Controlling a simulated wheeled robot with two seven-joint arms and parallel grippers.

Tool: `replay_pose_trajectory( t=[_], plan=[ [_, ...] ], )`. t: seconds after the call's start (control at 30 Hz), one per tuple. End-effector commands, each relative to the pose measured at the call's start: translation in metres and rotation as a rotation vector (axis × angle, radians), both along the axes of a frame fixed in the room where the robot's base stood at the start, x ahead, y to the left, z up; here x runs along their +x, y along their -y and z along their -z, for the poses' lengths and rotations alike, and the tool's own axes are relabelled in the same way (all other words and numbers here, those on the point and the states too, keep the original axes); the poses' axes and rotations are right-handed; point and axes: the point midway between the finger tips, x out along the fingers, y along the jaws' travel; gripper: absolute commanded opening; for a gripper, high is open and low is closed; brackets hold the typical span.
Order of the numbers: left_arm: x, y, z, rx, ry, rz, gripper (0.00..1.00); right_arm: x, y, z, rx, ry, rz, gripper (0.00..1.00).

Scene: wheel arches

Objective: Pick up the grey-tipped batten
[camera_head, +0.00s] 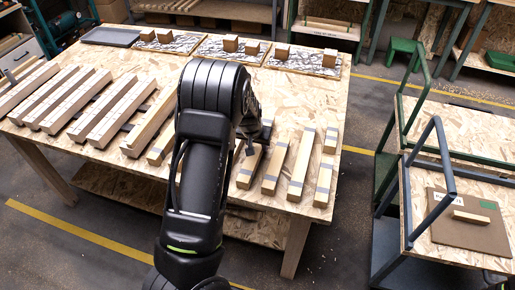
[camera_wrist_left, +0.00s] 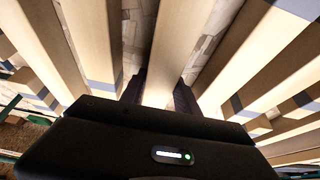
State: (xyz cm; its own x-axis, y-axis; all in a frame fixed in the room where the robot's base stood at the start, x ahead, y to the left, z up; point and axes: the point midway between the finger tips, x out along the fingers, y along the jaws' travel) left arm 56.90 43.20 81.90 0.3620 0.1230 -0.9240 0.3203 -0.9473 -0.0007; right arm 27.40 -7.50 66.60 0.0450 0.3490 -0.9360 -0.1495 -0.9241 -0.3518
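Several pale battens with grey bands lie in a row at the right of the workbench (camera_head: 345,88). My left gripper (camera_head: 258,141) points down over one of them, the grey-tipped batten (camera_head: 248,168). In the left wrist view, the two dark fingers of my left gripper (camera_wrist_left: 160,92) stand either side of a batten (camera_wrist_left: 164,50), close against its sides. I cannot tell whether they press on it. The near end of that batten is hidden behind the gripper body. Other grey-banded battens lie to the right (camera_head: 275,166), (camera_head: 300,166), (camera_head: 324,182). My right gripper is not in view.
Longer battens (camera_head: 76,100) lie on the bench's left half. Patterned boards with small blocks (camera_head: 230,48) and a grey tray (camera_head: 110,36) line the back. A cart (camera_head: 458,145) with green and blue-grey rails stands at right. Neighbouring battens lie close beside the gripper.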

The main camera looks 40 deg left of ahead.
Motion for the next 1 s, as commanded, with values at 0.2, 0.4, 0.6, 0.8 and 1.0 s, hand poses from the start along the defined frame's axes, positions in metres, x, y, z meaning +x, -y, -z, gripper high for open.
replay_pose_trajectory(
  t=[0.2,0.4,0.6,0.8,1.0],
  plan=[
    [0.0,-0.0001,0.0,0.0,0.0,0.0,0.18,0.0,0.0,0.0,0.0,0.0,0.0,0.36],
    [0.0,-0.0001,0.0,0.0,0.0,0.0,0.02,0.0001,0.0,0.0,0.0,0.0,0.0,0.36],
    [0.0,-0.0001,0.0,0.0,0.0,0.0,0.0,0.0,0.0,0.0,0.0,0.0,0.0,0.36],
    [0.0004,-0.0002,-0.0005,0.0,0.001,0.0,0.0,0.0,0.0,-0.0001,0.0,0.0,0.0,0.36],
    [0.0013,-0.0001,-0.0087,0.001,0.004,0.0,0.0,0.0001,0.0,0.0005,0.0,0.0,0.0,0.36]
  ],
)
